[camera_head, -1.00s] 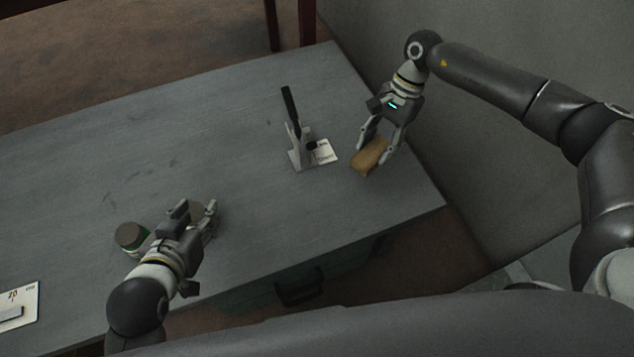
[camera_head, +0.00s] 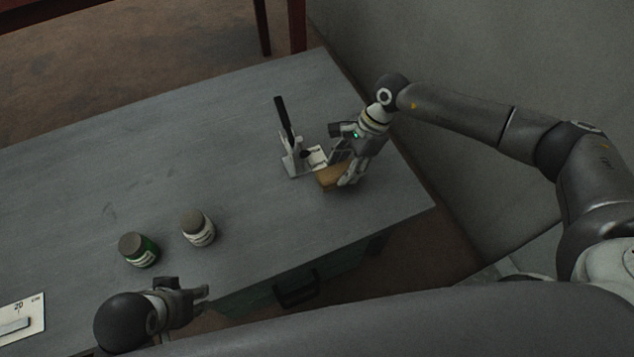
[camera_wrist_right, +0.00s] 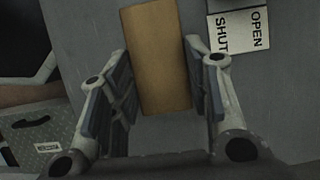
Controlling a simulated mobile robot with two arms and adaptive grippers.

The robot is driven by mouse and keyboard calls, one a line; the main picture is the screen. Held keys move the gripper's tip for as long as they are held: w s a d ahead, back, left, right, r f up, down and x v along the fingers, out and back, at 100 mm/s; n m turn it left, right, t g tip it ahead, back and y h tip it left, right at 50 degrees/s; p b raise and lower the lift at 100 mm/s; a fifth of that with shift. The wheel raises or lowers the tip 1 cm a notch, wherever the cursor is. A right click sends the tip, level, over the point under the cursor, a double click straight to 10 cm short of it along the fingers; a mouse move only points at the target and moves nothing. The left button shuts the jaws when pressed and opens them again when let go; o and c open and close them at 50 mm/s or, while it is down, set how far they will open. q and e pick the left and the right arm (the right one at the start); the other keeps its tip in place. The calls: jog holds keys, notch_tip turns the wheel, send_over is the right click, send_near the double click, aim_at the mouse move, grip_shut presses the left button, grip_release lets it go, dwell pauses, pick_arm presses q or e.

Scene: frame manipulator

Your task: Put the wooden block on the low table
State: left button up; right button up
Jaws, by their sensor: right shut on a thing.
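The wooden block (camera_head: 331,178) is a tan, rectangular piece near the right end of the grey table (camera_head: 250,110). My right gripper (camera_head: 345,172) is shut on it. In the right wrist view, the block (camera_wrist_right: 158,60) lies between the two fingers of the gripper (camera_wrist_right: 160,95). I cannot tell whether the block touches the tabletop or hangs just above it. My left gripper (camera_head: 190,297) is at the table's front edge, away from the block, and its finger opening is not clear. I cannot tell which furniture is the low table.
A pale fixture with an upright black handle (camera_head: 284,120) stands just left of the block, with an OPEN/SHUT plate (camera_wrist_right: 240,31). Two lidded jars (camera_head: 139,250) (camera_head: 198,228) stand at front left. A card (camera_head: 22,318) lies far left. Dark red legs (camera_head: 297,25) stand behind. The table's middle is clear.

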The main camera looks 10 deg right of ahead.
aim_at(321, 178)
jog(key=a, duration=0.3)
jog(key=s+a, duration=0.1)
jog(key=a, duration=0.3)
jog(key=shift+s, duration=0.2)
notch_tip(321, 178, down, 4)
jog(key=shift+r+b, duration=0.2)
jog(key=shift+b, duration=0.25)
pick_arm(q)
jog(key=shift+f, duration=0.4)
jog(key=shift+w, duration=0.15)
pick_arm(e)
jog(key=o, duration=1.1)
jog(key=shift+o, duration=0.2)
